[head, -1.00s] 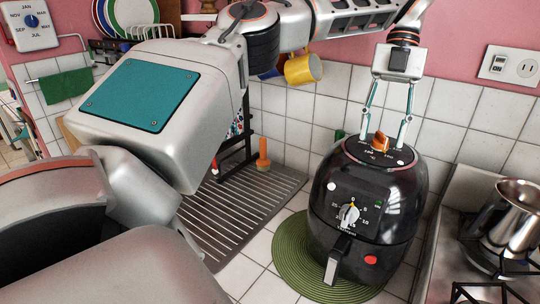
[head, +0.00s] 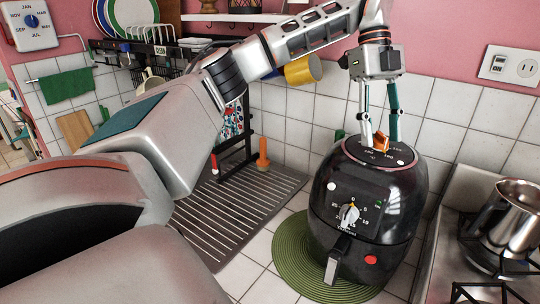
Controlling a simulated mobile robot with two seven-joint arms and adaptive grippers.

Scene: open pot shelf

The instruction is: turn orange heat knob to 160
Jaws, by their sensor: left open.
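The black air fryer (head: 332,215) stands upright on a round green mat. Its orange heat knob (head: 381,141) is on the top face, with a printed number scale around it that is too small to read surely. A second dial, silver with a yellow mark (head: 349,214), is on the front. My left gripper (head: 380,142) points down over the top face, its two fingers open, one on each side of the orange knob. I cannot tell if they touch it. My right gripper is not in view.
A steel pot (head: 511,212) stands on the stove at the right. The green mat (head: 289,262) lies under the fryer, beside a ribbed drain mat (head: 225,222). A yellow mug (head: 302,71) hangs behind my arm. A tiled wall is close behind the fryer.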

